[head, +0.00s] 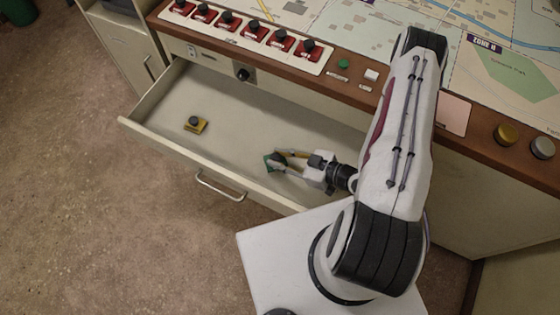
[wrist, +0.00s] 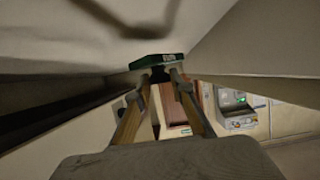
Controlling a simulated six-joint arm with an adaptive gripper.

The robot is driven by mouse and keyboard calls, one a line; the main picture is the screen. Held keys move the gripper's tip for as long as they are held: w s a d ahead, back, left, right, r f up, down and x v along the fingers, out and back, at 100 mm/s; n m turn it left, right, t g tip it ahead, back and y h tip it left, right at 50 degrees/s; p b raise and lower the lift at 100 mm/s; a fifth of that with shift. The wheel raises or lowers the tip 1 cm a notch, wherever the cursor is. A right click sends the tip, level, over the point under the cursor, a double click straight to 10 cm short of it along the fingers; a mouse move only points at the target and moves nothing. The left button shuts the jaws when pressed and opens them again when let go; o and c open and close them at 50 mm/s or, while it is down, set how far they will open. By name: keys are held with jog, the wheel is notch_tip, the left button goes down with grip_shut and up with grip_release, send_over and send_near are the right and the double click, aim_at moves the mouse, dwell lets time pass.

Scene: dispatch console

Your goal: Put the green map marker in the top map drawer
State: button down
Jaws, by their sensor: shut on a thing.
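The top map drawer (head: 160,103) is pulled open below the map console. My gripper (head: 284,159) is inside the drawer area, shut on the green map marker (head: 270,165), near the drawer's front wall. In the wrist view, the marker's green base (wrist: 157,61) shows beyond the two fingertips (wrist: 161,78), with its dark knob between them. The pale drawer surface lies close to the base; I cannot tell whether they touch.
A yellow marker with a dark knob (head: 195,125) stands in the drawer's left part. The drawer handle (head: 220,186) sticks out in front. The drawer floor between the markers is clear.

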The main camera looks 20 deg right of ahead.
jog(key=shift+f, duration=1.45)
jog(key=shift+f, duration=0.15)
jog(key=c, duration=1.8)
grip_release()
jog(key=shift+o, duration=0.2)
jog(key=shift+v, duration=3.8)
